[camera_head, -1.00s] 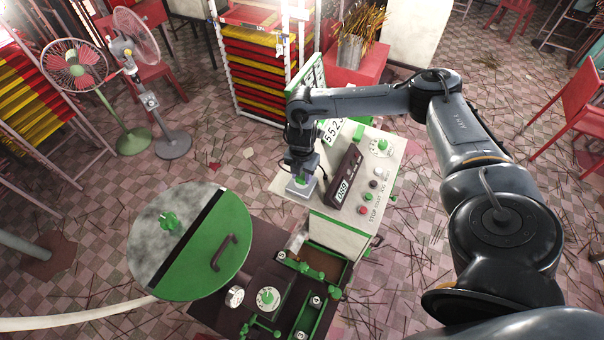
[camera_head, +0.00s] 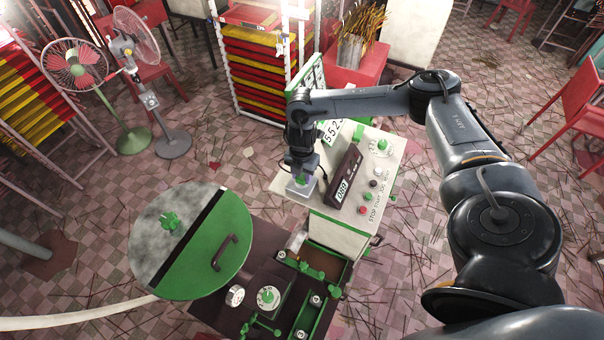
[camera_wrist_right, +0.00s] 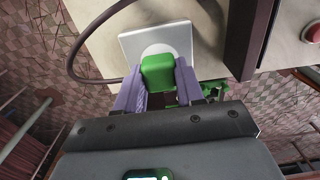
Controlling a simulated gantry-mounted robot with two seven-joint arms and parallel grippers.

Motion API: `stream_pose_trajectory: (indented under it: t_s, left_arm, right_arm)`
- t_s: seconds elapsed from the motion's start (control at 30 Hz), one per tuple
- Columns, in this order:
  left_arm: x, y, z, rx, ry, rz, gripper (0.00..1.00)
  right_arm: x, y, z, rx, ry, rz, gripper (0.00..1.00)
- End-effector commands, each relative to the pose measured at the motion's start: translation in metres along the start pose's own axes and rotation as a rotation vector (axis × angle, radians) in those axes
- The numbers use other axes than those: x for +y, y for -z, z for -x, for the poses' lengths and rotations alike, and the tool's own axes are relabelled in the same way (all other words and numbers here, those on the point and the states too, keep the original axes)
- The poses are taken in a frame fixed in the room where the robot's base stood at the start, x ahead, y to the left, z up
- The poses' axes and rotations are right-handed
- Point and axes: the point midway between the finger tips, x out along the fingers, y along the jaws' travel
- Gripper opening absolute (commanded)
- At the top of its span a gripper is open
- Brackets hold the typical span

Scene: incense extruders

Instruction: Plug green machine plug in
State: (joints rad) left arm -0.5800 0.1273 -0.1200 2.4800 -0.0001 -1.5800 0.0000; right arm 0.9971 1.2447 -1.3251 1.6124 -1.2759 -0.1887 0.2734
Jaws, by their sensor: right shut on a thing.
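The green plug (camera_wrist_right: 158,72) is between the purple fingers of my right gripper (camera_wrist_right: 159,85) in the right wrist view, and the fingers are shut on it. It sits in front of a pale square socket plate (camera_wrist_right: 178,38) with a round white middle. Whether the plug is seated in the socket or only against it I cannot tell. In the head view my right gripper (camera_head: 302,181) is low over the left end of the white control box (camera_head: 284,186), and the plug shows as a small green patch. A dark cable (camera_wrist_right: 76,62) loops left of the plug. My left gripper is not in view.
A dark display box (camera_head: 345,178) stands just right of the gripper, with buttons and a dial (camera_head: 381,147) beyond it. The green and grey round drum (camera_head: 205,250) and a dark machine with green parts (camera_head: 318,308) are in front.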

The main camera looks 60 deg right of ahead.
Motion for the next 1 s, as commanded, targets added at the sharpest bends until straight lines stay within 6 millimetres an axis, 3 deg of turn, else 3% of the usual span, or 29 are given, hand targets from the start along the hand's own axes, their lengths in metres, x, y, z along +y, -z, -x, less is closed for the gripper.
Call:
stream_pose_trajectory:
  t_s: [0.47,0.5,0.7,1.0]
  left_arm:
    - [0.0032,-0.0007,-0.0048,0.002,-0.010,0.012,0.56]
    - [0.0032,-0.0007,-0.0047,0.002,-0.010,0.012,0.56]
    - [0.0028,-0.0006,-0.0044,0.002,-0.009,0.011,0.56]
    - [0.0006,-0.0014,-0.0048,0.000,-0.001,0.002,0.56]
  right_arm:
    - [0.0002,0.0001,-0.0100,0.000,0.000,0.000,0.11]
    - [0.0002,0.0001,-0.0100,0.000,0.000,0.000,0.39]
    - [0.0001,0.0001,-0.0097,0.000,0.000,0.000,0.67]
    - [0.0001,0.0001,-0.0087,0.000,0.000,0.000,0.67]
